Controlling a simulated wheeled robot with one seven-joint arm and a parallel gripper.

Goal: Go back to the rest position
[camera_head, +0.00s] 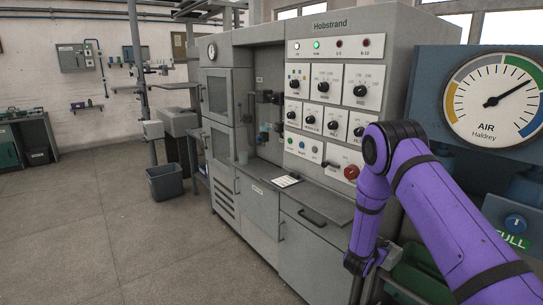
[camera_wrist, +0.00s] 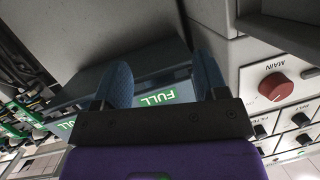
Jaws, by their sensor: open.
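My gripper (camera_wrist: 162,88) shows in the wrist view, with its two blue fingers spread apart. Nothing is between the fingertips. Behind the gap is a blue-grey box with a green FULL label (camera_wrist: 160,97). In the head view my purple arm reaches in from the right and bends down in front of the grey machine. My gripper cannot be made out clearly there, low in the picture.
The grey Hobstrand machine (camera_head: 340,107) carries knobs and a red knob (camera_head: 351,172), also in the wrist view (camera_wrist: 274,86). An air gauge (camera_head: 493,99) is at right. A green bin (camera_head: 415,272) sits below my arm. A dark bin (camera_head: 165,182) stands on open floor.

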